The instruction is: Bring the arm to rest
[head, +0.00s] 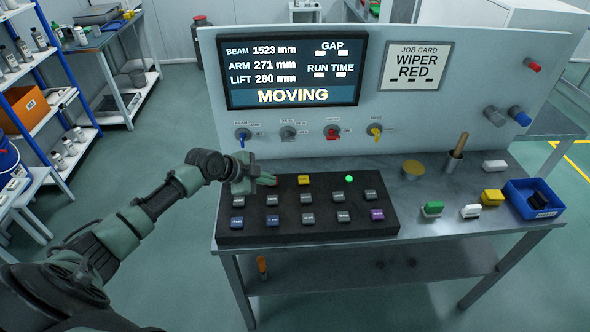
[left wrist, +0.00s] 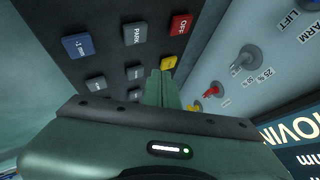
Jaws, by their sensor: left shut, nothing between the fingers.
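My left gripper (head: 270,180) is over the left back corner of the black key panel (head: 320,229), with its fingers shut and empty. In the left wrist view its closed fingers (left wrist: 160,90) point towards the keys. That view shows a grey PARK key (left wrist: 134,33), a red OFF key (left wrist: 181,25), a yellow key (left wrist: 169,62) and a blue "-1 mm" key (left wrist: 77,45). In the head view the yellow key (head: 304,180) is just right of the fingertips. The screen (head: 292,72) reads BEAM 1523 mm, ARM 271 mm, LIFT 280 mm and MOVING. My right gripper is not in view.
A green light (head: 349,179) glows on the panel's back edge. Selector knobs (head: 332,132) line the upright board behind. A job card (head: 415,66) reads WIPER RED. Coloured blocks and a blue bin (head: 534,199) are at the bench's right. A shelf rack stands left.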

